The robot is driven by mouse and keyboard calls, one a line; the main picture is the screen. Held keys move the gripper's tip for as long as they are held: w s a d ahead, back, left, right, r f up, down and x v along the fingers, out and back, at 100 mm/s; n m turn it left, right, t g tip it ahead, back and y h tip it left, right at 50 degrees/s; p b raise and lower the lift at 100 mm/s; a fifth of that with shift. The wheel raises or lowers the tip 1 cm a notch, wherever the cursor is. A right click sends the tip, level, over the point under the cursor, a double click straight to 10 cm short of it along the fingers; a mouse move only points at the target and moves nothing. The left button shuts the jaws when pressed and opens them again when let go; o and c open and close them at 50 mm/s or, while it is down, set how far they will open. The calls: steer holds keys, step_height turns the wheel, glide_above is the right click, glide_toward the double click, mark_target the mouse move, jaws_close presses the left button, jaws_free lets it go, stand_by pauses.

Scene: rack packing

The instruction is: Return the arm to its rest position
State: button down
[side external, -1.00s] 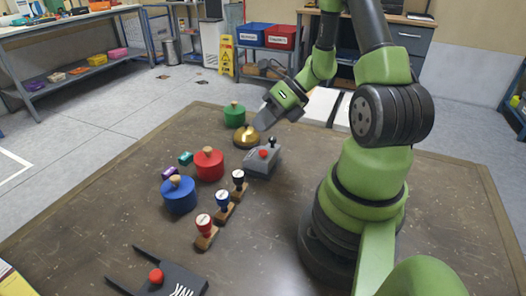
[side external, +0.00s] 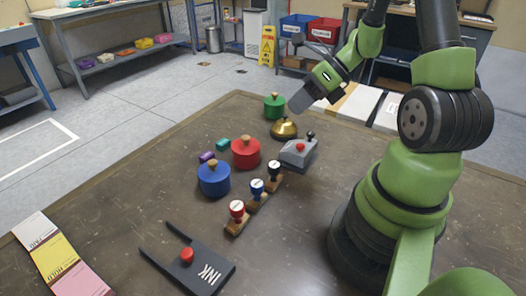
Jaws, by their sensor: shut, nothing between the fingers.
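My gripper (side external: 298,104) hangs over the far part of the brown table (side external: 300,222), its fingers pointing down and to the left. Its fingers look shut and nothing shows between them. The fingertips appear just above and behind the golden bell (side external: 284,130), apart from it as far as I can tell. My green arm rises from its base at the right of the table.
Near the gripper stand a green pot (side external: 274,107) and a grey box with a red button (side external: 298,152). Red (side external: 246,154) and blue (side external: 214,180) pots, several stamps (side external: 257,193) and a black ink tray (side external: 207,275) lie nearer. White panels (side external: 357,104) lie behind.

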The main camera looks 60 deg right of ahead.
steer(key=s+a+r+n+h, duration=0.1)
steer(key=s+a+r+n, duration=0.2)
steer(key=n, duration=0.7)
steer(key=s+a+r+n+h, duration=0.1)
steer(key=s+a+r+n, duration=0.2)
steer(key=a+r+n, duration=0.3)
steer(key=s+a+r+n+h, duration=0.1)
steer(key=s+a+r+n, duration=0.2)
steer(key=n, duration=1.1)
steer(key=shift+a+r+n+h, duration=0.35)
steer(key=shift+a+r, duration=0.9)
steer(key=shift+r, duration=0.9)
